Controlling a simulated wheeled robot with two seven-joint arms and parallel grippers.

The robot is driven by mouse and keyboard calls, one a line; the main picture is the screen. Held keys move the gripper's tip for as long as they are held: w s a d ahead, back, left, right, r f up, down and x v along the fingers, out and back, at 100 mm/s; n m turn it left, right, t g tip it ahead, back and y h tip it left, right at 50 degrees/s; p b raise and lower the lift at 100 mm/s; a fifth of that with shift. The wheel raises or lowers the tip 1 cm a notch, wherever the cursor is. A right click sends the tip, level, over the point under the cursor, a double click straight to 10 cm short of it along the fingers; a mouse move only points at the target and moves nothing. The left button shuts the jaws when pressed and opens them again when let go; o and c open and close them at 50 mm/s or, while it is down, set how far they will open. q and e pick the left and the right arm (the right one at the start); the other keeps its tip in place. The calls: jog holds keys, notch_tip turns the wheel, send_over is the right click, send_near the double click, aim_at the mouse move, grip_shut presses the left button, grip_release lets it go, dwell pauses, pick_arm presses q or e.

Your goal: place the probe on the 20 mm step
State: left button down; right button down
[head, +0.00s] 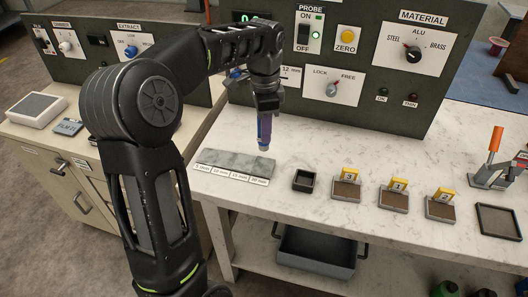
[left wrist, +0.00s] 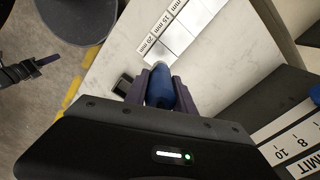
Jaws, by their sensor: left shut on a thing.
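My left gripper (head: 266,106) is shut on the blue probe (head: 264,131), which hangs nearly upright with its pale tip down. The grey step block (head: 228,160) lies on the bench, its labels running from 5 mm at left to 20 mm at right. The probe tip is at the back of the 20 mm step (head: 261,167) in the head view; I cannot tell whether it touches. In the left wrist view the probe (left wrist: 161,90) sits between the fingers (left wrist: 161,88), with the 20 mm label (left wrist: 148,44) just beyond its tip. My right gripper is not in view.
A small black tray (head: 303,181) stands right of the block, then several numbered blocks on brown pads (head: 393,199). An orange-handled clamp (head: 495,150) is at far right. The control panel (head: 350,65) rises behind. Bench between block and panel is clear.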

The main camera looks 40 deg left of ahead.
aim_at(264, 148)
pick_arm(q)
jog(key=shift+f, duration=1.65)
jog(key=shift+f+p, duration=0.3)
jog(key=shift+f, duration=1.55)
jog(key=shift+f, duration=0.1)
jog(key=c, duration=1.1)
grip_release()
jog(key=shift+o, duration=0.2)
notch_tip(264, 148, up, 12)
jog(key=shift+r, duration=0.1)
